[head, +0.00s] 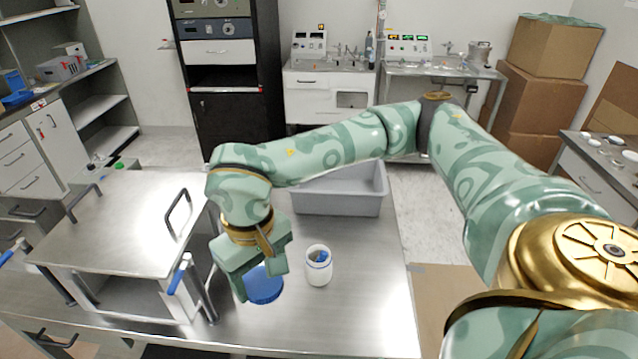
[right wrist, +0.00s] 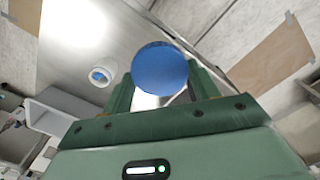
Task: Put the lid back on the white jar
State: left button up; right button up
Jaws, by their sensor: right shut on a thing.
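The white jar (head: 318,266) stands upright and uncovered on the metal table, with something blue visible inside its mouth. It also shows in the right wrist view (right wrist: 101,76). The blue round lid (head: 264,286) is held between the fingers of my right gripper (head: 259,277), to the left of the jar and apart from it. In the right wrist view the lid (right wrist: 160,70) shows its flat round face between the green fingers. My right gripper is shut on the lid. My left gripper is not in view.
A grey bin (head: 340,192) stands behind the jar on the table. A metal box with handles (head: 125,225) stands left of my right gripper, close to it. The table top right of the jar (head: 375,290) is clear. Cardboard boxes are stacked at the back right.

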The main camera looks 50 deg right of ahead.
aim_at(316, 274)
jog(key=j+z, duration=0.1)
jog(key=z, duration=0.3)
jog(key=i+j+z, duration=0.1)
jog(key=z, duration=0.35)
jog(key=j+z, duration=0.15)
jog(key=z, duration=0.25)
jog(key=j+z, duration=0.1)
jog(key=z, duration=0.3)
